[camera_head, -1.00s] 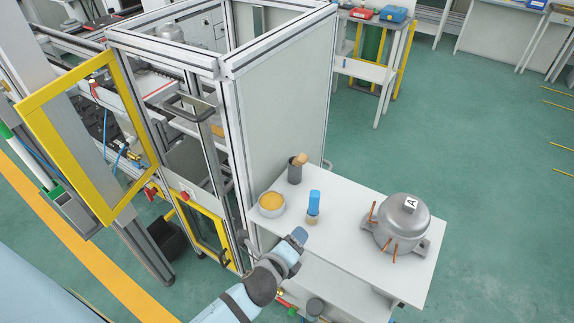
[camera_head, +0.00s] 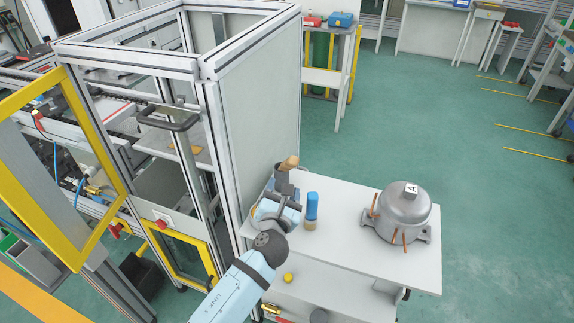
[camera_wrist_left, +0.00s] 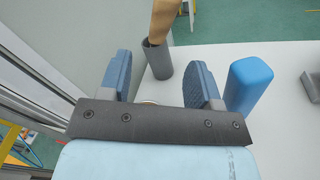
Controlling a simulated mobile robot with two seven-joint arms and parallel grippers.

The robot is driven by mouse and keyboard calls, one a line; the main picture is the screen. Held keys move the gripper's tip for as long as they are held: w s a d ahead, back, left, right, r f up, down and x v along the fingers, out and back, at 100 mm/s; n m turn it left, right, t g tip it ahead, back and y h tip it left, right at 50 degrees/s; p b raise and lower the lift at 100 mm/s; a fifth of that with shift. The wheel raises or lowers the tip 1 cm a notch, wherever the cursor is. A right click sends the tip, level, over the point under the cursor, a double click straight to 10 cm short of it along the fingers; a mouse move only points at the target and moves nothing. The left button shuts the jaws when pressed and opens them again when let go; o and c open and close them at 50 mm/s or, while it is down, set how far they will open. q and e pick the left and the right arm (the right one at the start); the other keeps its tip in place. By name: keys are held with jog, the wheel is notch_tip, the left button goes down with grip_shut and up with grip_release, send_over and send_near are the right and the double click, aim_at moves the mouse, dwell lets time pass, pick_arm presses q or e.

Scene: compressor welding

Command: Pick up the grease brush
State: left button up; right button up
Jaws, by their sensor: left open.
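The grease brush appears to be the one with the wooden handle (camera_head: 289,162), standing tilted in a dark grey cup (camera_head: 281,172) at the table's back left. In the wrist view its tan handle (camera_wrist_left: 164,20) rises from the cup (camera_wrist_left: 159,62), beyond and between my fingers; its lower end is hidden inside. My left gripper (camera_head: 284,192) is open and empty, just in front of the cup in the head view. Its two blue-grey fingers also show in the wrist view (camera_wrist_left: 158,80). My right gripper is not in view.
A blue-topped object with a tan base (camera_head: 311,208) stands close right of my gripper. A grey compressor (camera_head: 404,212) labelled A sits on the right of the white table (camera_head: 350,205). A framed enclosure (camera_head: 262,100) rises at the left. The table's middle is clear.

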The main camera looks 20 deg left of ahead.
aim_at(287, 169)
pick_arm(q)
jog(key=w, duration=0.3)
jog(key=shift+a, duration=0.25)
jog(key=shift+w+a+r, duration=0.1)
jog(key=shift+w+a, duration=0.05)
jog(key=shift+w, duration=0.8)
jog(key=shift+w+a, duration=0.2)
jog(key=shift+w, duration=0.8)
jog(key=shift+w+a+r, duration=0.1)
jog(key=shift+w+a, duration=0.05)
jog(key=shift+w, duration=0.8)
jog(key=shift+c, duration=0.4)
grip_shut()
